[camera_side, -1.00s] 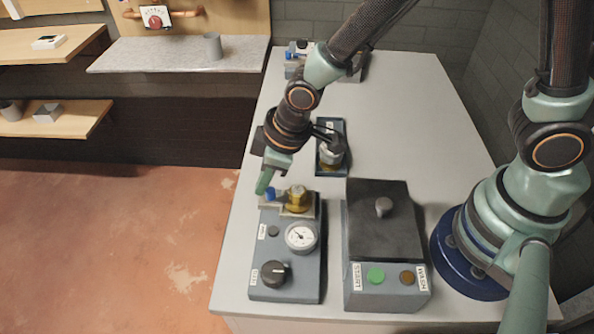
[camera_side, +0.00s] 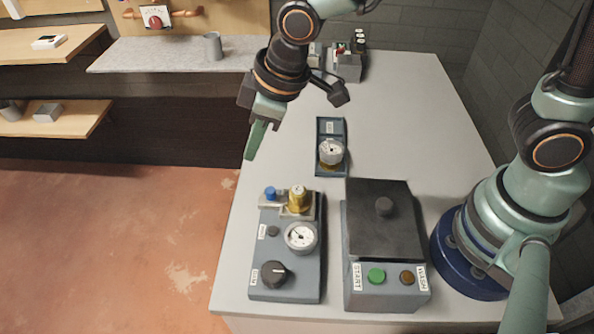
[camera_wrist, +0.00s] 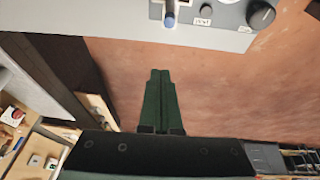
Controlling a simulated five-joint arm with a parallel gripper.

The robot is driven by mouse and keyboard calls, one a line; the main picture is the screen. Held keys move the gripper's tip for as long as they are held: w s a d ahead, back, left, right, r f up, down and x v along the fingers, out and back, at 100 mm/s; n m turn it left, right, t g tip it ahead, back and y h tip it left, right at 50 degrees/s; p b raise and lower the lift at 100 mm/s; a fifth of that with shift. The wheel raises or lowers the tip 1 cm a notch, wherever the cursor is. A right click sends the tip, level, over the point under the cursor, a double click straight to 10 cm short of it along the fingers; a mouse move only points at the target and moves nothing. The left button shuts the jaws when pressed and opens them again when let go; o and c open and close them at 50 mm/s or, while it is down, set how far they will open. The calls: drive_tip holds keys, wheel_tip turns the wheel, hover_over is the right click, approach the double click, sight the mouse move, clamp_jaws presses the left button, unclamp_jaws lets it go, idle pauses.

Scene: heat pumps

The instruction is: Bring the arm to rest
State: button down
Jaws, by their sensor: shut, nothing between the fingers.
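My gripper (camera_side: 251,156) is shut and empty, with its green fingers pointing down near the bench's left edge in the side view. It hangs in the air above and behind the grey gauge unit (camera_side: 286,262), apart from it. In the wrist view, the shut fingers (camera_wrist: 161,74) lie side by side over the reddish floor. The gauge unit carries a dial, a black knob, a brass fitting (camera_side: 298,198) and a blue cap (camera_side: 270,193). The blue cap also shows in the wrist view (camera_wrist: 170,20).
A black-lidded box (camera_side: 383,235) with a green START button stands right of the gauge unit. A small gauge block (camera_side: 331,160) sits mid-bench, and more devices (camera_side: 346,66) stand at the back. A shelf with a grey cup (camera_side: 212,46) is at the left. The bench's right middle is clear.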

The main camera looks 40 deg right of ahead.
drive_tip(key=s+d+r+m, duration=0.2)
drive_tip(key=d+r+m, duration=0.1)
drive_tip(key=d, duration=0.4)
drive_tip(key=s+d+r+m+t+h, duration=0.1)
drive_tip(key=d+r+m, duration=0.2)
drive_tip(key=d, duration=0.5)
drive_tip(key=s+d+r+m+t+h, duration=0.1)
drive_tip(key=s+d+r+m, duration=0.1)
drive_tip(key=d, duration=0.6)
drive_tip(key=shift+s+r+m, duration=0.3)
drive_tip(key=shift+r+m, duration=0.1)
drive_tip(key=shift+r, duration=0.45)
